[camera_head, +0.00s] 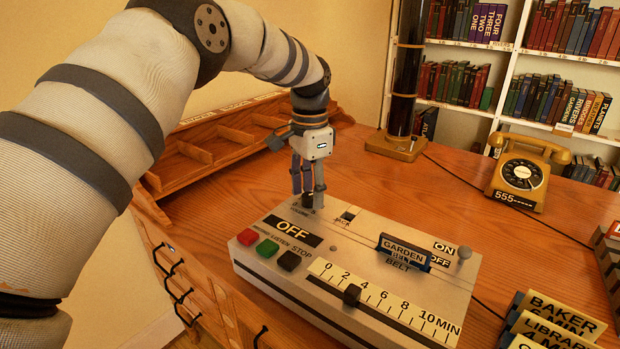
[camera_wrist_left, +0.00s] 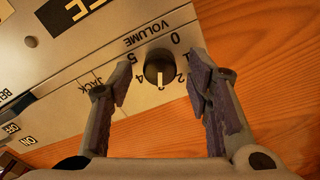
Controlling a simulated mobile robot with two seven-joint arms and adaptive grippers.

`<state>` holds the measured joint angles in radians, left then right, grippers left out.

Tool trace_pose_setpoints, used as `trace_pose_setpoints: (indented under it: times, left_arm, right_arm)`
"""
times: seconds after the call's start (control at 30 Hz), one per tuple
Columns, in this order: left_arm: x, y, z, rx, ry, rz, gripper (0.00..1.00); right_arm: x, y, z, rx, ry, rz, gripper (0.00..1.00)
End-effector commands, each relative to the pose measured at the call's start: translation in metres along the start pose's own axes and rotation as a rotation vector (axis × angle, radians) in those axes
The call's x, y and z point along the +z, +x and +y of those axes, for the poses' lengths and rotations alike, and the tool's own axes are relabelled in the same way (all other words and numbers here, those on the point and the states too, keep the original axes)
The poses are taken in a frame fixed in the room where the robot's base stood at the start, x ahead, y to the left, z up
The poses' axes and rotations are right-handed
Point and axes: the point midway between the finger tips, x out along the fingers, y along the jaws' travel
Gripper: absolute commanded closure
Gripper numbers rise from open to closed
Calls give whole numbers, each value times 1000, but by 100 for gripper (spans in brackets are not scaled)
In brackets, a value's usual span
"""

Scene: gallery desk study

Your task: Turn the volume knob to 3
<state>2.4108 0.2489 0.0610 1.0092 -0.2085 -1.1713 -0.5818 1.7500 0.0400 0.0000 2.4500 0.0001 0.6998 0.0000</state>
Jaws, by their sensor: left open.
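The volume knob (camera_wrist_left: 160,67) is a round black dial on the top of the grey recorder panel (camera_wrist_left: 75,88). Its white pointer mark faces down in the left wrist view, between the printed 2 and 4; I cannot make out a 3. In the head view the knob (camera_head: 307,201) sits at the panel's far left edge, partly hidden by my fingers. My left gripper (camera_wrist_left: 160,80) is open, with one finger on each side of the knob and a gap to both. It also shows in the head view (camera_head: 308,188), pointing down over the knob. My right gripper is not in view.
The panel carries red, green and black buttons (camera_head: 268,248), a minute slider (camera_head: 351,294) and a GARDEN BELT card (camera_head: 404,251). An empty wooden tray (camera_head: 205,152) stands behind left. A yellow telephone (camera_head: 522,178) and label cards (camera_head: 555,318) are to the right.

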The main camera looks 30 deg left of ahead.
Motion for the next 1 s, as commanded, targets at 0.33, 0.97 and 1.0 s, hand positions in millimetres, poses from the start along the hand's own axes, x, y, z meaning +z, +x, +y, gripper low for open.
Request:
trace_pose_setpoints:
  times: [0.33,0.97,1.0]
  left_arm:
    - [-1,-89,-1,-5,0,6,55]
    - [0,-115,0,-1,0,2,55]
    - [0,-115,0,-1,0,2,55]
  right_arm:
    - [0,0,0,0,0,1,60]
    - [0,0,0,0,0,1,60]
    - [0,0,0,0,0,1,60]
